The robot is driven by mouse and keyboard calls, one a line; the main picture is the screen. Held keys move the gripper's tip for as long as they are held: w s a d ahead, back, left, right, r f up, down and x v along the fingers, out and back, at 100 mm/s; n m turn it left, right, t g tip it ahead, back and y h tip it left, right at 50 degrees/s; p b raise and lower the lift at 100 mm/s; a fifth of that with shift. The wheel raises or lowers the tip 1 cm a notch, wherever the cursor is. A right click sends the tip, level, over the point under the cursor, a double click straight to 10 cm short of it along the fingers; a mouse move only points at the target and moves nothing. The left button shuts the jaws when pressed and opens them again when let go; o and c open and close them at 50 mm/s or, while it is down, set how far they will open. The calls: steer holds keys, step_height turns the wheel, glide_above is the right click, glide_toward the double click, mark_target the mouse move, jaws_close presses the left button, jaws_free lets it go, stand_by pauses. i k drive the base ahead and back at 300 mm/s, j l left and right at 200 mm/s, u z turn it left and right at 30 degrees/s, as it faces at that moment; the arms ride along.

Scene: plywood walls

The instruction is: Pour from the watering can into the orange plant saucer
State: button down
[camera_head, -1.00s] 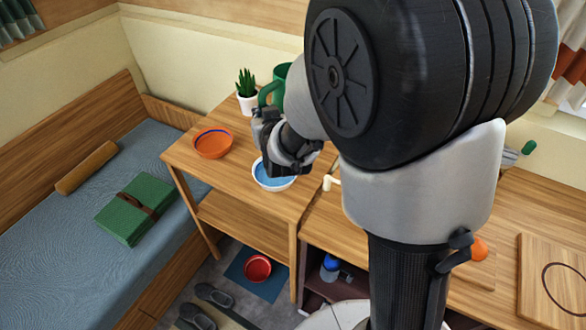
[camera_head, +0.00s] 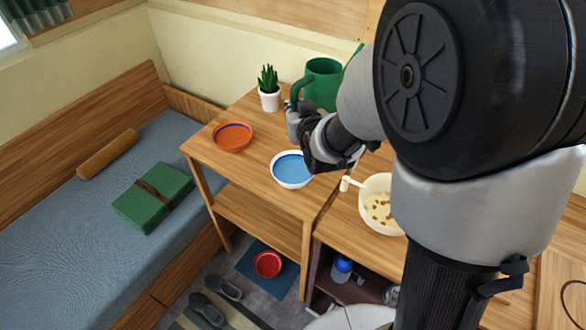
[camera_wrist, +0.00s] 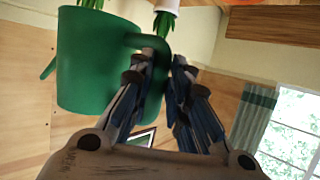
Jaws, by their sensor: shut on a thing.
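The green watering can (camera_head: 322,88) is at the back of the wooden table in the head view, looking about upright. Part of it is hidden behind my arm, and its spout tip shows at the right. My gripper (camera_head: 294,112) is shut on its handle. In the wrist view the fingers (camera_wrist: 162,58) close around the handle of the can (camera_wrist: 90,62). I cannot tell how high the can is above the table. The orange plant saucer (camera_head: 232,137) sits on the table's left side, left of and nearer than my gripper, with a blue band inside.
A potted plant (camera_head: 269,90) stands left of the can. A white bowl with blue inside (camera_head: 291,170) is on the table below my gripper. A bed (camera_head: 80,215) lies left. A red bowl (camera_head: 267,264) is on the floor.

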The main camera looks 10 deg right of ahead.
mark_target(233, 136)
steer(key=i+j+z, duration=0.1)
steer(key=j, duration=0.3)
steer(key=i+j, duration=0.2)
steer(key=j, duration=0.2)
steer(key=i+j+z, duration=0.15)
steer(key=j, duration=0.25)
steer(key=i+j, duration=0.15)
steer(key=j, duration=0.3)
steer(key=z, duration=0.05)
